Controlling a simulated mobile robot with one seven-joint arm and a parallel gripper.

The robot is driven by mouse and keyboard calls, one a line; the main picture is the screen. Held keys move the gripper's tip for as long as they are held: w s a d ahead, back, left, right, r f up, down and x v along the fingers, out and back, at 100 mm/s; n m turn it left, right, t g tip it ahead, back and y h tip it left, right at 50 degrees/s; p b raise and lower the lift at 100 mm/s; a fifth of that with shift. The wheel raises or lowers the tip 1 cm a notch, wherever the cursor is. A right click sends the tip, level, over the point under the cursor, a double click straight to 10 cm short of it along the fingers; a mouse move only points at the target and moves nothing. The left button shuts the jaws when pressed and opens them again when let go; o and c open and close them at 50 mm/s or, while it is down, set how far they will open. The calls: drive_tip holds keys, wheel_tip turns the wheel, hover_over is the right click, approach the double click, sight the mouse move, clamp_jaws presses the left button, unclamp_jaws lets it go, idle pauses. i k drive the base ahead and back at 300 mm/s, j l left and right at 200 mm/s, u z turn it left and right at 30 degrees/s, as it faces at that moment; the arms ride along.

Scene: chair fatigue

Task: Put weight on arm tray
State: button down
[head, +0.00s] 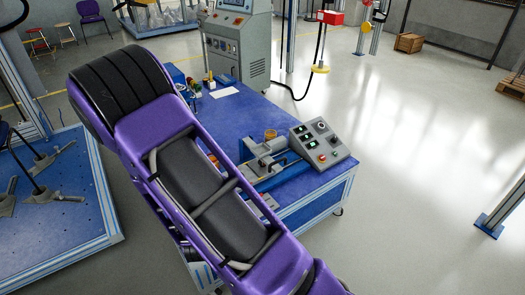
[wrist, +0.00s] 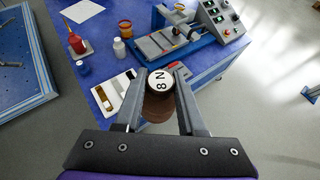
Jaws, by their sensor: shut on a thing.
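In the wrist view my gripper (wrist: 160,76) is shut on a round weight (wrist: 159,82). The weight has a pale top marked "8" and "N" and a dark brown side. It is held above the front part of the blue table, apart from the test device. The test device (wrist: 172,42) has a blue base, grey plates and a metal arm. It also shows in the head view (head: 266,160). I cannot tell for sure which part of it is the arm tray. In the head view my purple arm hides the gripper and the weight.
A control box (head: 320,143) stands right of the device. The blue table (head: 237,115) also bears a white holder (wrist: 113,93), a red bottle (wrist: 76,43), a white bottle (wrist: 119,47) and an orange-brown jar (wrist: 125,29).

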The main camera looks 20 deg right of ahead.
sight(261, 152)
drive_tip(key=i+l+u, duration=0.1)
drive_tip(key=l, duration=0.5)
drive_tip(key=i+l+u, duration=0.15)
drive_tip(key=i+l, duration=0.25)
drive_tip(key=l, duration=0.1)
